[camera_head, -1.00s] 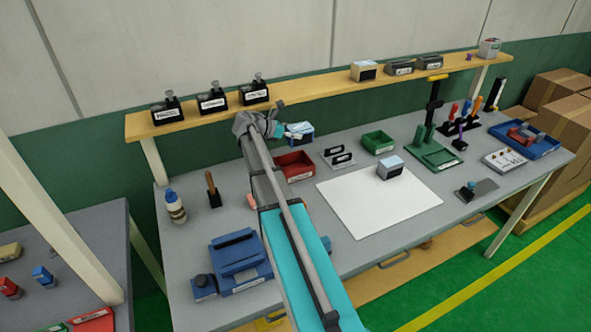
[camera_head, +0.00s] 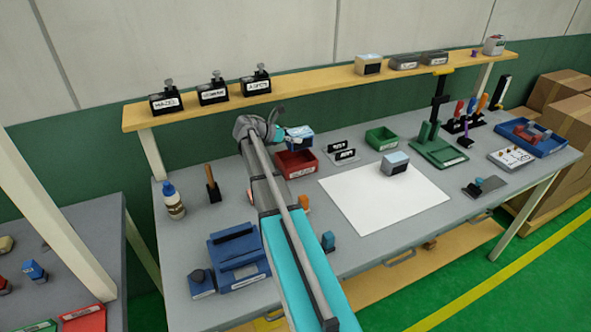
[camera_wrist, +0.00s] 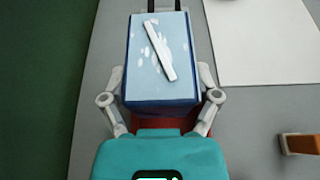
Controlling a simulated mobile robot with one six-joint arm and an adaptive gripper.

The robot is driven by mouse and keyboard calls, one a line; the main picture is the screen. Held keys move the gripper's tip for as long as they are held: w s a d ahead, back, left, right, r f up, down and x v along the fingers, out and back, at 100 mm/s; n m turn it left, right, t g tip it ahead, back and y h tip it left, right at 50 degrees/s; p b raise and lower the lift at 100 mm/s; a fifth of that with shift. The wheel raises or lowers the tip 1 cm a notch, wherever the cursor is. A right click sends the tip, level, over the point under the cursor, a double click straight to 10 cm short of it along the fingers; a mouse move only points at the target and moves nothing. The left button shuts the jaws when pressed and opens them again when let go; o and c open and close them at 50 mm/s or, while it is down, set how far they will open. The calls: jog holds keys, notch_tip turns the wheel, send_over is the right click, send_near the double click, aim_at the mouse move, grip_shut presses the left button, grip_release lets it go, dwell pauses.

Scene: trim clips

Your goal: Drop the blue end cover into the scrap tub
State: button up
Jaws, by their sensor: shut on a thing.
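My gripper (camera_wrist: 160,102) is shut on a blue box-shaped piece (camera_wrist: 160,92), the blue end cover, with a pale blue top that carries white marks and a white strip. In the head view the piece (camera_head: 299,143) is at the end of my arm, over the back of a red tub (camera_head: 297,171). The red tub also shows in the wrist view (camera_wrist: 165,124), partly hidden below the piece and my gripper. Its label is too small to read, so I cannot tell whether it is the scrap tub. A green tub (camera_head: 381,139) stands further right.
A shelf (camera_head: 330,85) with black labelled holders runs behind. Right of the red tub are two black-handled stamps (camera_head: 342,154). A white sheet (camera_head: 385,205) bears a grey block (camera_head: 395,163). A wooden-handled tool (camera_head: 211,185) and a bottle (camera_head: 173,202) stand at left.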

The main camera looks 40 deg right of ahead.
jog(key=shift+s+f, duration=0.15)
jog(key=shift+f, duration=0.25)
jog(key=o, duration=1)
jog(key=shift+o, duration=0.2)
jog(key=shift+s, duration=0.25)
